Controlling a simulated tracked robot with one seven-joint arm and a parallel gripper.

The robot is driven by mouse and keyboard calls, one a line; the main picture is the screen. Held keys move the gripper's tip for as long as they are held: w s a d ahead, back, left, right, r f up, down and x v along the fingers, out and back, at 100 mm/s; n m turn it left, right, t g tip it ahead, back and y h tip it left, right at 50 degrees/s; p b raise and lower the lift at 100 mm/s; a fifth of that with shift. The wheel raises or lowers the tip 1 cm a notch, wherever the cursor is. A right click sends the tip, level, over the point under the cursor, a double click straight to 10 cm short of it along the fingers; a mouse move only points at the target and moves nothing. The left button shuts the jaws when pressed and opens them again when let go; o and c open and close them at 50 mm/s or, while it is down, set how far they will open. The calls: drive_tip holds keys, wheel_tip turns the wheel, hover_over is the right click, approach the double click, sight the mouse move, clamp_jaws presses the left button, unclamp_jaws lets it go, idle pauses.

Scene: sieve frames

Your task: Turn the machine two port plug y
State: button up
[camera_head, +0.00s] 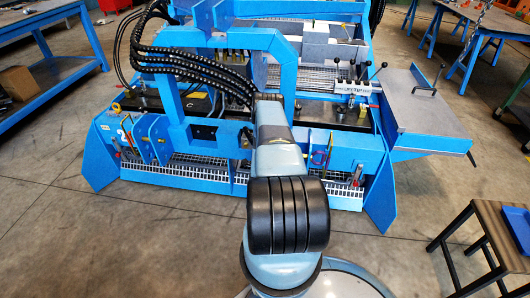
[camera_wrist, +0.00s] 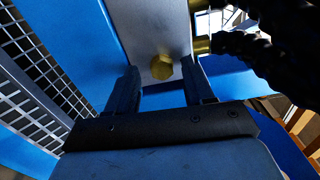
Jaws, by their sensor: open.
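A brass-coloured hexagonal plug (camera_wrist: 162,67) sits on a grey metal face (camera_wrist: 150,25) in the wrist view. My gripper (camera_wrist: 160,66) shows there with its two dark fingers apart, one to the left and one to the right of the plug in the picture. I see no finger touching the plug, and cannot tell how far it is from the tips in depth.
Black hoses (camera_head: 190,65) arch over the machine's left side, and dark hoses (camera_wrist: 265,40) hang close at the right in the wrist view. A metal grating (camera_wrist: 35,70) lies at its left. A wooden stool (camera_head: 490,235) stands at the right; grey floor (camera_head: 120,235) is free in front.

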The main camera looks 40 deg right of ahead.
drive_tip(key=v, duration=1.3)
drive_tip(key=shift+a, duration=0.1)
